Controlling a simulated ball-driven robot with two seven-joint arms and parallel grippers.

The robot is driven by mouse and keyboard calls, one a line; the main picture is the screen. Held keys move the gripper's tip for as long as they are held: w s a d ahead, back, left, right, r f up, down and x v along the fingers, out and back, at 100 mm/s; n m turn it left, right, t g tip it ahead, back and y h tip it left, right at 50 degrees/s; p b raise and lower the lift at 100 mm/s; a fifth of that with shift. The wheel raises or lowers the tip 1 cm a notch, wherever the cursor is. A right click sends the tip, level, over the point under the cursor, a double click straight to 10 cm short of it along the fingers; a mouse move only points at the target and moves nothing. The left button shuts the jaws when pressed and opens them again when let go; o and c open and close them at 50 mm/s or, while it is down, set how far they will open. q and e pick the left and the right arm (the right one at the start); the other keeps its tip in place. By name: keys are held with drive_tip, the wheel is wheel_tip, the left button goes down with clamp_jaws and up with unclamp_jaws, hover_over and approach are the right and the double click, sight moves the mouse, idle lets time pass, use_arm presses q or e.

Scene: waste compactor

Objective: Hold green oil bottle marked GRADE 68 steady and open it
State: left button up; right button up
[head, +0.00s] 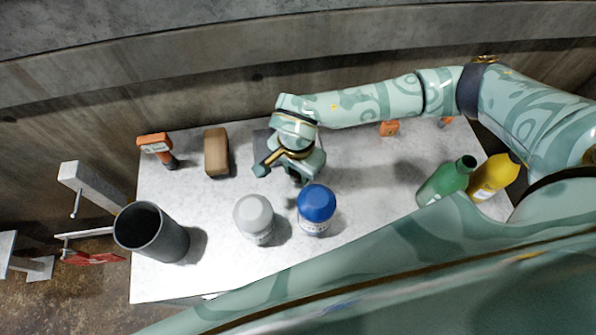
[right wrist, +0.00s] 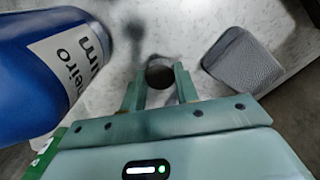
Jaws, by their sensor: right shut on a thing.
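The green bottle (head: 447,182) stands at the right of the table, its lower part hidden by my own body. Its neck shows at the top with a dark round end; I cannot read any marking or tell whether a cap is on. My right gripper (head: 295,176) is at the middle of the table, well left of the green bottle. In the right wrist view its fingers (right wrist: 160,90) are shut on a small dark round thing (right wrist: 160,73), which I cannot name for sure. My left gripper is not in view.
A yellow bottle (head: 493,177) stands beside the green one. A blue-topped bottle (head: 316,204) and a white-grey bottle (head: 253,214) stand in front of my right gripper. A grey cup (head: 152,233), a brown block (head: 216,152) and an orange tool (head: 155,144) are left. A grey mesh block (right wrist: 243,62) is near the gripper.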

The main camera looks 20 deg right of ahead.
sight(297, 175)
drive_tip(key=shift+f, duration=1.35)
drive_tip(key=shift+f+b, duration=0.15)
drive_tip(key=shift+b, duration=0.15)
drive_tip(key=o, duration=1.1)
wheel_tip(297, 175, up, 12)
drive_tip(key=p, duration=0.3)
drive_tip(key=shift+r, duration=0.2)
